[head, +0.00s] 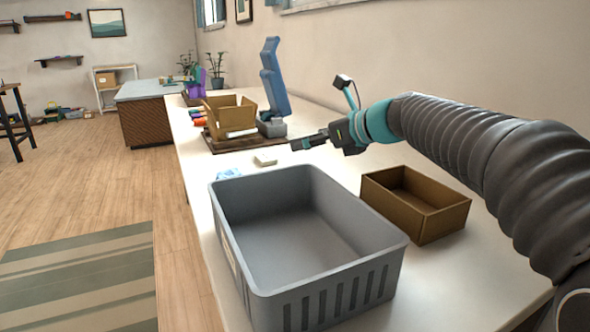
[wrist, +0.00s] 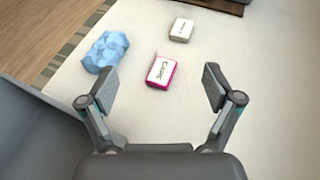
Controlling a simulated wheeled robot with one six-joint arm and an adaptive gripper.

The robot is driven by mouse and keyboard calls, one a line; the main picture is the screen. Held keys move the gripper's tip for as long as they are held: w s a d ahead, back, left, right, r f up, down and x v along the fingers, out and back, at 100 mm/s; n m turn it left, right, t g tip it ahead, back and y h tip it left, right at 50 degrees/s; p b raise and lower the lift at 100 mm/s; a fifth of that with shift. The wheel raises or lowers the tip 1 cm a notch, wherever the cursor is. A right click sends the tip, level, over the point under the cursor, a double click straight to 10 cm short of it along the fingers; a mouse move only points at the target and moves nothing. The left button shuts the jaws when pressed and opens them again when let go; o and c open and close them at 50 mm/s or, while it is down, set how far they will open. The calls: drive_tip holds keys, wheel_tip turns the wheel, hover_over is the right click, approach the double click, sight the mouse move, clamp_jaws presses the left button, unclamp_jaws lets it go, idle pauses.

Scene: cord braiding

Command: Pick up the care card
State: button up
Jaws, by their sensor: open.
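The care card (wrist: 162,72) is a small white block with a pink edge and dark lettering, lying on the pale tabletop in the wrist view. It sits ahead of my gripper (wrist: 158,88), roughly centred between the two spread fingers and not touched by them. My gripper also shows in the head view (head: 300,144), open and empty above the table beyond the grey bin. I cannot make out the care card in the head view; the bin's far wall may hide it.
A beige block (wrist: 181,30) and a blue crumpled item (wrist: 105,51) lie near the card. The grey bin (head: 315,290) is at the near left, a brown box (head: 430,225) to its right. A cardboard box (head: 228,110) and blue stand (head: 272,80) are farther back.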

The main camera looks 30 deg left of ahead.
wheel_tip(320, 180, down, 8)
drive_tip(key=shift+a+f+b, duration=0.1)
drive_tip(key=shift+a+b, duration=0.05)
drive_tip(key=shift+b, duration=0.75)
drive_tip(key=shift+a, duration=0.3)
drive_tip(key=x, duration=0.6)
drive_tip(key=shift+w+a, duration=0.15)
drive_tip(key=shift+a, duration=0.1)
drive_tip(key=c, duration=1.2)
